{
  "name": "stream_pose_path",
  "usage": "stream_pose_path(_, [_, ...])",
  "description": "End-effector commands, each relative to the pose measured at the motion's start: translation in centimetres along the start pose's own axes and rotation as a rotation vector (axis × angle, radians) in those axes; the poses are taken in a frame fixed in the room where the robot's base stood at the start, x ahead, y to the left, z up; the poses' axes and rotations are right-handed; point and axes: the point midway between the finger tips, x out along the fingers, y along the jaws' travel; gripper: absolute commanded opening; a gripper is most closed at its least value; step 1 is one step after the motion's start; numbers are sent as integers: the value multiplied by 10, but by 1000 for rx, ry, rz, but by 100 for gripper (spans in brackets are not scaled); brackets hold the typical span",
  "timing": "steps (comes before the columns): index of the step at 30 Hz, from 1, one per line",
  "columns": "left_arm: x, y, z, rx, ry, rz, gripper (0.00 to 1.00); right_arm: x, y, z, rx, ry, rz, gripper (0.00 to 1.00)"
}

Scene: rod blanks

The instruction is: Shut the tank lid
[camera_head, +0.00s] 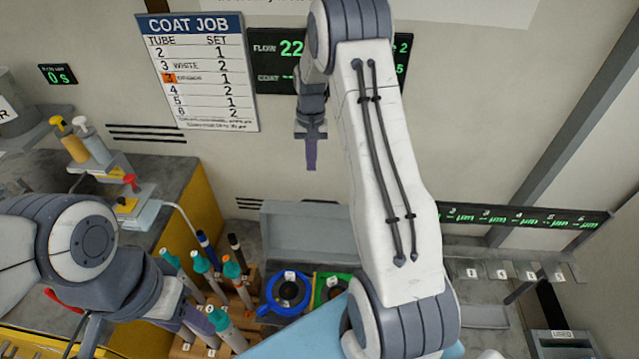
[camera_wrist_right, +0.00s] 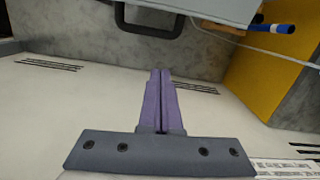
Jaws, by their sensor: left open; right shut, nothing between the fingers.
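The tank appears to be the grey box at the back of the bench. Its grey lid panel (camera_head: 305,232) looks raised, standing near the wall; the right arm covers its right part. In the right wrist view a grey panel (camera_wrist_right: 215,8) with a dark bar handle (camera_wrist_right: 150,28) shows at the top edge, apart from the fingers. My right gripper (camera_head: 311,166) is shut and empty, high in front of the wall above the panel; its purple fingers also show in the wrist view (camera_wrist_right: 160,75). My left gripper (camera_head: 208,322) is open at the lower left, beside the tubes, its fingers partly hidden.
Several capped tubes (camera_head: 203,266) stand in a wooden rack left of the tank. Pump bottles (camera_head: 95,145) stand at the left. Numbered hooks (camera_head: 502,272) are at the right.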

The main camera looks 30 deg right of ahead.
Motion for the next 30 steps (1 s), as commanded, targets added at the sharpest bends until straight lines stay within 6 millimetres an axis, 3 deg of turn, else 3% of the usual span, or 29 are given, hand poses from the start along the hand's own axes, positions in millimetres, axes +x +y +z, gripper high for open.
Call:
stream_pose_path(3, [-7,0,0,0,0,0,50,10,26,-18,73,-9,-1,0])
stream_pose_path(6, [-8,1,0,0,0,0,50,17,33,-22,92,-11,-2,0])
stream_pose_path(11, [-14,1,-1,0,-1,0,50,38,33,-21,92,-14,-1,0])
stream_pose_path(22, [-38,3,-2,-2,0,0,50,115,32,-20,91,-14,-1,0])
stream_pose_path(24, [-48,4,-2,-2,0,0,50,104,30,-9,90,-11,-2,0])
stream_pose_path(30, [-60,4,-3,-3,0,0,50,100,29,11,89,-11,-2,0])
